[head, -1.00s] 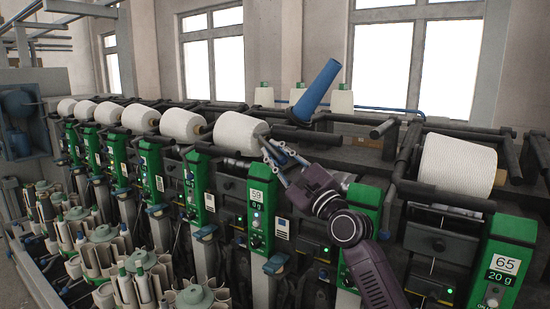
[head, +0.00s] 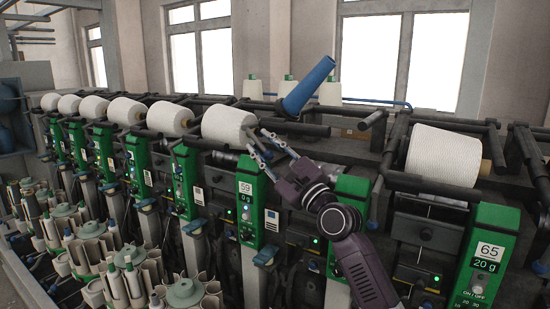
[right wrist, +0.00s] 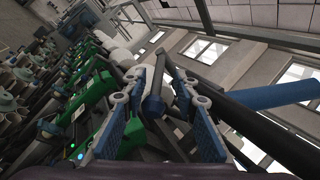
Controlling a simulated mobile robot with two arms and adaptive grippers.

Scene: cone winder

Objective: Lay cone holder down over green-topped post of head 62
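My right gripper (head: 262,137) reaches in beside the right end of the white yarn cone (head: 228,127) of head 59. Its two fingers are apart; in the right wrist view the gripper (right wrist: 163,70) shows a dark bar with a blue collar (right wrist: 153,106) between or behind them. I cannot tell if they touch it. A blue empty cone (head: 308,87), tilted up to the right, stands above the dark bars behind the gripper; it is at the right in the wrist view (right wrist: 270,96). The green-topped post (head: 347,205) between heads 59 and 65 is partly covered by my arm, its number hidden.
The head 59 post (head: 247,208) is left of my arm, the head 65 post (head: 485,255) right. A large yarn cone (head: 443,160) sits at head 65. Dark bars crowd the gripper. White cones (head: 330,91) stand on the back ledge.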

